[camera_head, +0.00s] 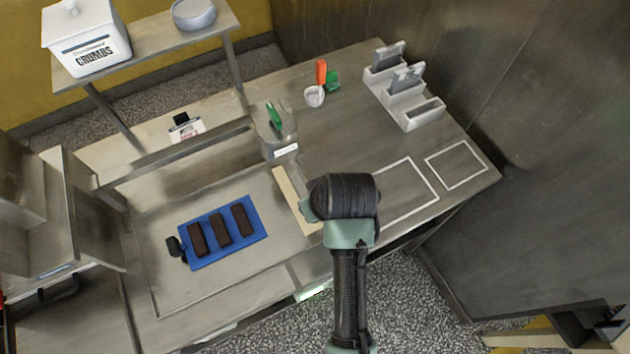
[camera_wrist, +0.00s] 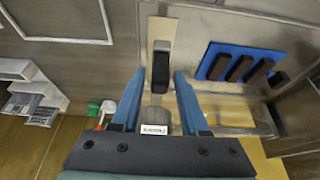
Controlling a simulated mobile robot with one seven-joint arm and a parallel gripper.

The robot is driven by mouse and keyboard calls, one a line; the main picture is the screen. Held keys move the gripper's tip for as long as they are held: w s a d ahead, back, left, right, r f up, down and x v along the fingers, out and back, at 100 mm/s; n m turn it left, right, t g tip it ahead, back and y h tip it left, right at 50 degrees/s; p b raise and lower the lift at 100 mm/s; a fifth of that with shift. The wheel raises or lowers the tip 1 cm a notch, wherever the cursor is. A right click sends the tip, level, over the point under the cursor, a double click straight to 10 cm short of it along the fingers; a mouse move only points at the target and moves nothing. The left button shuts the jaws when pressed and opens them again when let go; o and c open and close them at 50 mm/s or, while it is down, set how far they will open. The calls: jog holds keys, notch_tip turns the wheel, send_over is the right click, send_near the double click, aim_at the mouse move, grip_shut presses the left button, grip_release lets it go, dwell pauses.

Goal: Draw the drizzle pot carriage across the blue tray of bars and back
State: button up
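The drizzle pot carriage (camera_head: 279,140) is a greyish pot with a white label, at the end of a metal rail. In the wrist view its label (camera_wrist: 155,129) shows near my gripper's body, and a black-gripped handle (camera_wrist: 162,66) reaches out over a beige strip. The blue tray (camera_head: 243,209) lies left of the carriage and bears three dark bars (camera_head: 221,229); it also shows at the right of the wrist view (camera_wrist: 236,50). My gripper (camera_wrist: 157,76) is open, its blue fingers on either side of the handle in the picture; contact is not visible. My arm hides it in the head view.
The metal rail (camera_head: 180,158) runs left behind the tray. A beige strip (camera_head: 291,192) lies between tray and arm. A white cup (camera_head: 314,96), an orange-and-green item and a grey rack (camera_head: 405,95) stand at the back right. White outlined areas (camera_head: 456,165) on the right are empty.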

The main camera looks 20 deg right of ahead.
grip_shut()
dwell(1.2)
